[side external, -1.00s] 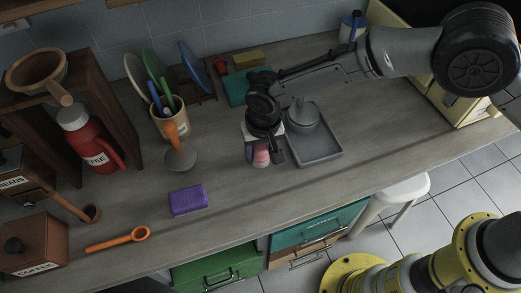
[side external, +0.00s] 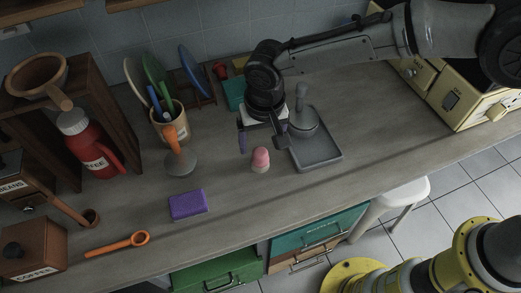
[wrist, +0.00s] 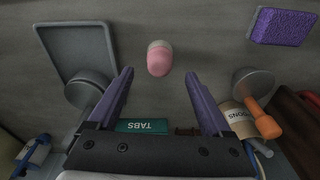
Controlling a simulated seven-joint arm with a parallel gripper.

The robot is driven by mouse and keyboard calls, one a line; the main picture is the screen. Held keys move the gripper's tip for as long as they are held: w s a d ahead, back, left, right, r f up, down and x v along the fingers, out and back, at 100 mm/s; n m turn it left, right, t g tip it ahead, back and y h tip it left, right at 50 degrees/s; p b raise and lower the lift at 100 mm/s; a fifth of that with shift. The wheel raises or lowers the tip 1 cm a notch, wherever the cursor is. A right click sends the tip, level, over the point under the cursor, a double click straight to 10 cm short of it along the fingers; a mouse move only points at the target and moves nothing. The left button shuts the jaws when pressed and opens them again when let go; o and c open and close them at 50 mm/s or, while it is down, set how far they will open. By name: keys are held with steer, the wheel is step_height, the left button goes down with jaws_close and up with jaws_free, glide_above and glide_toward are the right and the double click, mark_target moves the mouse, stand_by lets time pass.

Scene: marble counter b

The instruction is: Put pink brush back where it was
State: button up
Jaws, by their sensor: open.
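The pink brush (side external: 260,159), a small rounded pink piece with a pale end, is on the bare counter left of the grey tray. In the wrist view the brush (wrist: 159,62) lies just beyond the gap between my fingertips, clear of both. My gripper (side external: 262,138) is open and empty, its purple-grey fingers spread, above the counter and behind the brush toward the wall. In the wrist view my gripper (wrist: 159,74) shows nothing between its fingers.
The grey tray (side external: 331,155) with a round grey piece stands right of the brush. A purple sponge (side external: 188,204), an orange scoop (side external: 120,243) and a utensil cup (side external: 171,129) are to the left. The counter in front of the brush is clear.

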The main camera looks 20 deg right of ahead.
mark_target(263, 157)
steer(key=d+r, duration=0.8)
steer(key=r, duration=0.3)
steer(key=s+d+r+t, duration=0.1)
steer(key=s+d+r, duration=0.25)
steer(key=d, duration=0.35)
steer(key=s+d+r+t, duration=0.1)
steer(key=s+d+r, duration=0.1)
steer(key=d+r, duration=0.3)
steer(key=s+d+f+n+t, duration=0.1)
steer(key=s+d+f+t, duration=0.1)
steer(key=s+d, duration=1.3)
steer(key=s, duration=0.2)
steer(key=shift+s+f, duration=0.35)
